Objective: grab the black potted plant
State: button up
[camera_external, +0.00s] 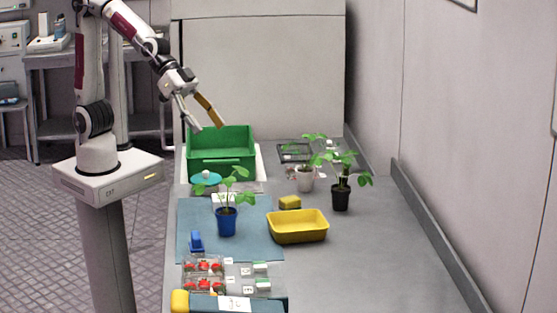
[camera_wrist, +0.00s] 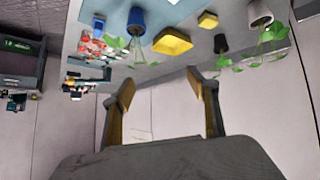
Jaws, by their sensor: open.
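The black potted plant (camera_external: 341,197) stands upright on the right side of the grey table in the external view, its green leaves spreading above the pot. In the wrist view, which looks upside down, the black pot (camera_wrist: 220,43) hangs near the top, right of centre. My gripper (camera_external: 207,124) is open and empty in the external view, above the green crate, well to the left of and higher than the black pot. In the wrist view its two fingers (camera_wrist: 160,92) are spread with nothing between them.
A white potted plant (camera_external: 305,181) stands close left of the black one. A yellow tray (camera_external: 298,229) and a yellow block (camera_external: 290,202) lie nearer the middle. A blue potted plant (camera_external: 227,222) stands on the blue mat. The green crate (camera_external: 222,161) is at the back left. Table right of the black pot is clear.

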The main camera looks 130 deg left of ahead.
jog(key=w+a+f+n+t+y, duration=0.1)
jog(key=w+a+f, duration=0.25)
jog(key=w, duration=0.55)
jog(key=n+y, duration=0.4)
jog(key=y, duration=0.3)
send_near(333, 188)
jog(key=shift+t, duration=0.4)
jog(key=x, duration=0.4)
jog(key=shift+s+a+f, duration=0.1)
jog(key=shift+a+f, duration=0.05)
jog(key=shift+f, duration=0.25)
jog(key=shift+x, duration=1.05)
jog(key=shift+w+a, duration=0.15)
jog(key=shift+w, duration=0.1)
jog(key=shift+w+a+f, duration=0.1)
